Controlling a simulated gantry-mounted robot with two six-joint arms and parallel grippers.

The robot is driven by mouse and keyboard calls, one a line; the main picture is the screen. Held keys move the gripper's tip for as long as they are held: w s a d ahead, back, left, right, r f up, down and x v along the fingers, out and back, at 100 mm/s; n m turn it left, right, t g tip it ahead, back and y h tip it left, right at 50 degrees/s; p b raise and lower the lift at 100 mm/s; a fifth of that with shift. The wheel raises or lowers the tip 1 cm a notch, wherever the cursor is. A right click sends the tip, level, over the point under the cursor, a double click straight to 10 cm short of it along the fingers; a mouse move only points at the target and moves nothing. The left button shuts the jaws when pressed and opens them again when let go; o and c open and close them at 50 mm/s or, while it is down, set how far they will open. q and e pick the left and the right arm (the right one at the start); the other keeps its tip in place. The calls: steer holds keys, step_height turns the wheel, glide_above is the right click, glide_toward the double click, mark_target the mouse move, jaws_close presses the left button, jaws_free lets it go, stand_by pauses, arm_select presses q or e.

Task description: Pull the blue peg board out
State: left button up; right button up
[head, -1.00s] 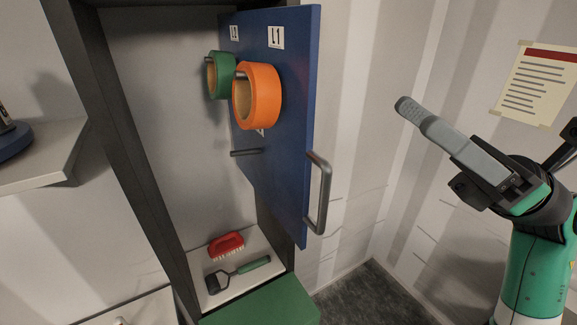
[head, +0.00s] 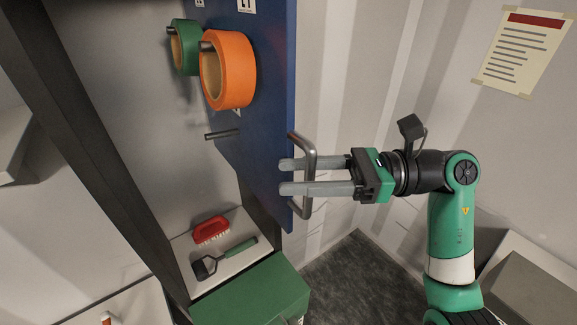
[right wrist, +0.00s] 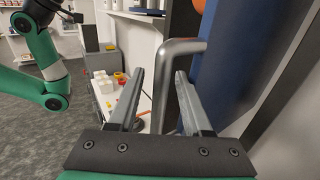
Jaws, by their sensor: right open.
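The blue peg board (head: 268,110) stands upright at the right side of the tall cabinet, with its front edge facing right. A grey bar handle (head: 308,150) is fixed to that edge. My right gripper (head: 284,177) is open at the handle, its two fingers pointing left and reaching past the bar. In the right wrist view the handle (right wrist: 163,90) shows between the open fingers (right wrist: 159,78), and the board (right wrist: 230,60) is close on the right. Whether a finger touches the bar I cannot tell. My left gripper is not in view.
An orange tape roll (head: 229,70) and a green tape roll (head: 185,47) hang on the board's pegs. A red brush (head: 211,230) and a scraper (head: 222,258) lie on the cabinet floor. A green box (head: 250,295) stands below. The grey floor (head: 355,275) is clear.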

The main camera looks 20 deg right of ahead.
steer(key=shift+x, duration=0.8)
jaws_close()
stand_by(0.9)
